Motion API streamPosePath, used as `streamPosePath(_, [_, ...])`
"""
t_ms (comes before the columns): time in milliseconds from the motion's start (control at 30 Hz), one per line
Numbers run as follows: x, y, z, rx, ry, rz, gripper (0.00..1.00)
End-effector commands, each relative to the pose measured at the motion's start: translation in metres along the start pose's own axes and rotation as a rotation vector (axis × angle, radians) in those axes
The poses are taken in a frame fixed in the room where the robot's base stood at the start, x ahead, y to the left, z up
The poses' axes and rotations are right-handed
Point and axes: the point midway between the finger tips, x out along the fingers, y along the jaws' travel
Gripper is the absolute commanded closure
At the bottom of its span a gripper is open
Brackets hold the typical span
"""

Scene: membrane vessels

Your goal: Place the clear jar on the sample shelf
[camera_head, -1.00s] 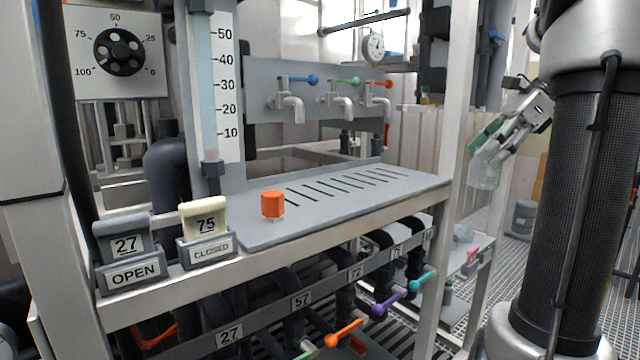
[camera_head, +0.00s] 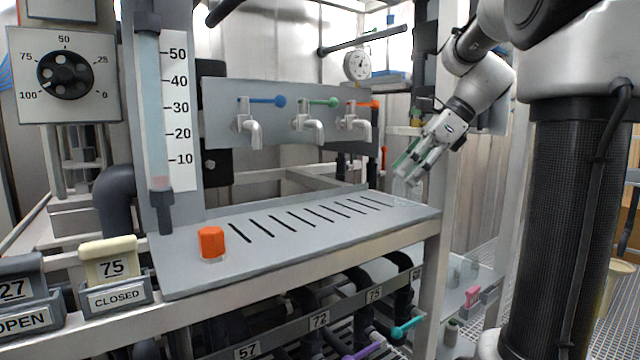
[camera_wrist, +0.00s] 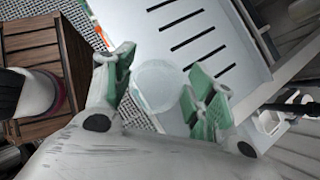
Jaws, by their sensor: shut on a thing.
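My gripper (camera_head: 408,170) is shut on the clear jar (camera_head: 402,190), which hangs below the green-padded fingers near the right end of the grey slotted shelf (camera_head: 290,255). In the wrist view, the jar (camera_wrist: 158,86) shows as a pale see-through round shape between the two fingers (camera_wrist: 157,92). The slotted shelf (camera_wrist: 235,30) lies beyond it. I cannot tell whether the jar touches the shelf. No label shows which surface is the sample shelf.
An orange-capped jar (camera_head: 211,242) stands on the slotted shelf's left part. Taps (camera_head: 305,125) overhang its back. A white post (camera_head: 448,180) rises by its right end. A lower shelf (camera_head: 452,298) holds small vessels. The slotted shelf's middle is clear.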

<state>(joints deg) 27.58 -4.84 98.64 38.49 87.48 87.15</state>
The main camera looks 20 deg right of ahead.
Motion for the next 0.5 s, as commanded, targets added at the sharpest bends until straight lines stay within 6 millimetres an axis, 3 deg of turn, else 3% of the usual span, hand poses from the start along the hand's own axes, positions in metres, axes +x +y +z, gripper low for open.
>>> streamPosePath(500, [0.095, 0.001, 0.119, -0.005, 0.000, 0.004, 0.72])
